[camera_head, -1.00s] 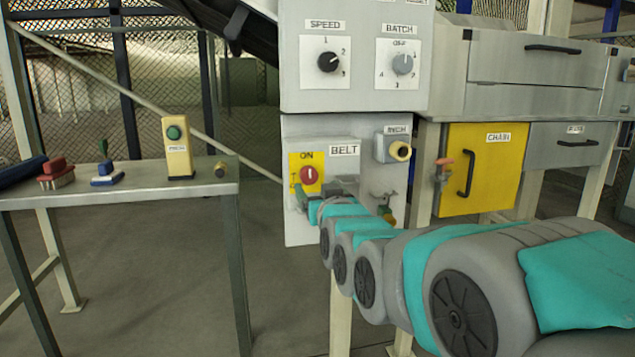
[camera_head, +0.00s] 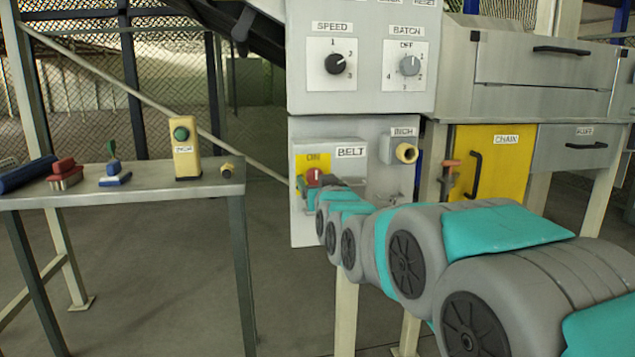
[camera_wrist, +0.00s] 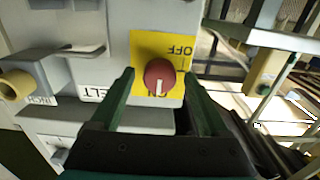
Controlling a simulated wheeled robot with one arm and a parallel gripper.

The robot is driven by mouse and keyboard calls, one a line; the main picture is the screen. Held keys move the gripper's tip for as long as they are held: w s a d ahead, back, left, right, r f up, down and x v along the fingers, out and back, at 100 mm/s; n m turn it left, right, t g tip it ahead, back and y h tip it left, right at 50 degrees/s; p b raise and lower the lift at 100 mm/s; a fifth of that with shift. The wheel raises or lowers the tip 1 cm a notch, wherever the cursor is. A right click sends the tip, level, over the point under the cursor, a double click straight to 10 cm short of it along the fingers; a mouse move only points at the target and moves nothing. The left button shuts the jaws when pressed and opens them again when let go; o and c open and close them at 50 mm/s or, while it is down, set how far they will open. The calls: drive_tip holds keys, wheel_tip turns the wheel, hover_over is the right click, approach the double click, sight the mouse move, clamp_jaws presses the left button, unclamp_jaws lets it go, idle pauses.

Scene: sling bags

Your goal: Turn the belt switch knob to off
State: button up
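The belt switch knob (camera_head: 312,176) is a round red knob with a white mark, on a yellow plate (camera_head: 313,160) on the grey BELT box (camera_head: 350,163). In the wrist view the knob (camera_wrist: 159,72) has its mark pointing down to the ON label; OFF is printed at the upper right of the plate (camera_wrist: 180,42). My gripper (camera_wrist: 158,78) is open, with one dark green finger on each side of the knob and a gap on both sides. Whether the fingertips reach alongside the knob or stop short is unclear. In the head view my arm partly covers the knob's lower part.
A yellow INCH button tube (camera_head: 406,153) juts out right of the BELT box. SPEED (camera_head: 337,64) and BATCH (camera_head: 409,65) dials sit above. A bench (camera_head: 130,194) with brushes and a yellow button box (camera_head: 186,150) stands at left.

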clamp_jaws()
idle(0.4)
drive_tip(key=shift+n, duration=0.4)
drive_tip(key=n+b, duration=0.1)
drive_tip(key=n, duration=0.1)
drive_tip(key=shift+d+f+n+b, duration=0.1)
drive_tip(key=shift+n+b, duration=0.2)
drive_tip(key=shift+n, duration=0.1)
drive_tip(key=shift+n+p, duration=0.35)
drive_tip(key=shift+n, duration=6.95)
